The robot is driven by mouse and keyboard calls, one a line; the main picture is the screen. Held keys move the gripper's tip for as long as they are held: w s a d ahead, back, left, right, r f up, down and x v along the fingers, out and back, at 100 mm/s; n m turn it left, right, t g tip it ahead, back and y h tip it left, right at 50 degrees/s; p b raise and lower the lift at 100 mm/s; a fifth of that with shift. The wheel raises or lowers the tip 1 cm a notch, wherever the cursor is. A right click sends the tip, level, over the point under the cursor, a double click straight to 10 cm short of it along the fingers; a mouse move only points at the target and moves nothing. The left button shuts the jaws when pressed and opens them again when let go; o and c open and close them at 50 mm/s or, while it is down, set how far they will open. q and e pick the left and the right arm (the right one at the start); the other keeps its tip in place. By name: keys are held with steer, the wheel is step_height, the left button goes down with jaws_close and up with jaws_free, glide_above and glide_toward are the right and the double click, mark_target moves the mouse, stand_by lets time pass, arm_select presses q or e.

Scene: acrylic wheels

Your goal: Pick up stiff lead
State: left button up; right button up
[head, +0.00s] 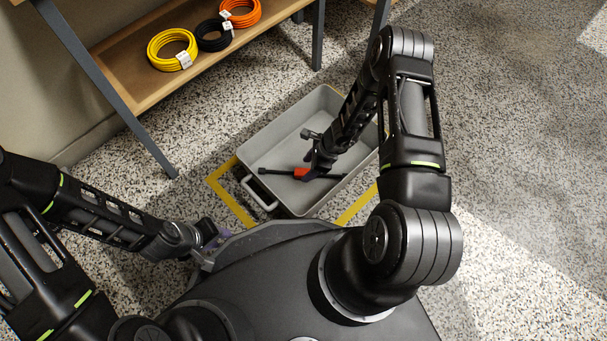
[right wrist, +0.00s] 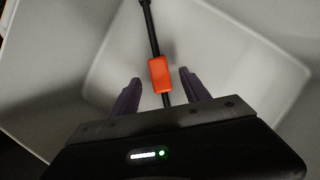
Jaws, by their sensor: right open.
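The stiff lead is a thin black rod with an orange block (head: 300,172) on it, lying in a grey bin (head: 262,147) on the floor. In the right wrist view the lead's rod (right wrist: 150,30) runs up from its orange block (right wrist: 160,75). My right gripper (right wrist: 157,92) is open, its two purple fingers on either side of the rod by the orange block, with gaps on both sides. In the head view my right arm reaches into the bin and hides part of the lead. My left gripper (head: 212,240) is at the lower left, beside my base; its fingertips are partly hidden.
Yellow floor tape (head: 228,198) surrounds the grey bin, whose handle (head: 258,193) faces my base. A wooden shelf (head: 140,85) at the upper left holds yellow (head: 171,48), black (head: 213,35) and orange (head: 241,12) cable coils. The speckled floor (head: 520,150) at the right is clear.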

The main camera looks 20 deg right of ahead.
mark_target(304, 174)
steer(key=x, duration=0.2)
steer(key=shift+a+f+b, duration=0.15)
steer(key=shift+f+b, duration=0.2)
steer(key=shift+c, duration=0.2)
jaws_close()
stand_by(0.5)
